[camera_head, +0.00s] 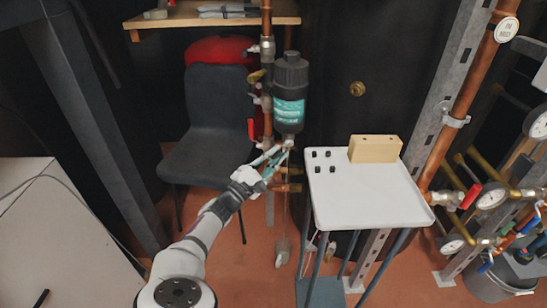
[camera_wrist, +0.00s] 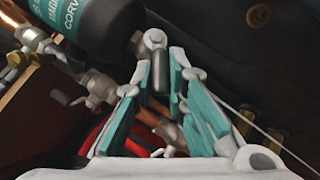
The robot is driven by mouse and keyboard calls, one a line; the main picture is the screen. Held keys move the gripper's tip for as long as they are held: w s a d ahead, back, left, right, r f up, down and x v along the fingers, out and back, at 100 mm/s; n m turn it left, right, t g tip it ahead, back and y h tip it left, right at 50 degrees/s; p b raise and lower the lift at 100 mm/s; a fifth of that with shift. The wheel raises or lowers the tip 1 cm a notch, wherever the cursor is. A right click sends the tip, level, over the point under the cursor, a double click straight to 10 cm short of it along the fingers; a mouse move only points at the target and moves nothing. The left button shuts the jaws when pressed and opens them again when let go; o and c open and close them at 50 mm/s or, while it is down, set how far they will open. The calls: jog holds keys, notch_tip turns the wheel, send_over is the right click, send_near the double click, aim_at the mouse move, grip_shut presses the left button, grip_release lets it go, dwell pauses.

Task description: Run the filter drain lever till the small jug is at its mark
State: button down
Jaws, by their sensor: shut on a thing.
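The black filter (camera_head: 289,85) with a teal label stands on the copper pipework; its lower end also shows in the wrist view (camera_wrist: 85,20). My gripper (camera_head: 287,147) is at the valve under the filter. In the wrist view my gripper (camera_wrist: 160,68) has its teal fingers closed on a short dark piece, which looks like the drain lever (camera_wrist: 160,85). A thin pale line runs down from the valve towards a small grey jug (camera_head: 282,251) near the floor; I cannot tell whether it is water or a cord. The jug's level and mark are too small to read.
A white-topped trolley (camera_head: 345,200) with a wooden block (camera_head: 374,149) and small black pieces stands right of my gripper. A dark chair (camera_head: 212,120) with a red item is behind on the left. Copper pipes and gauges (camera_head: 492,196) fill the right side.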

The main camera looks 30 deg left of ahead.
jog(key=shift+s, duration=0.1)
jog(key=c, duration=1.6)
grip_release()
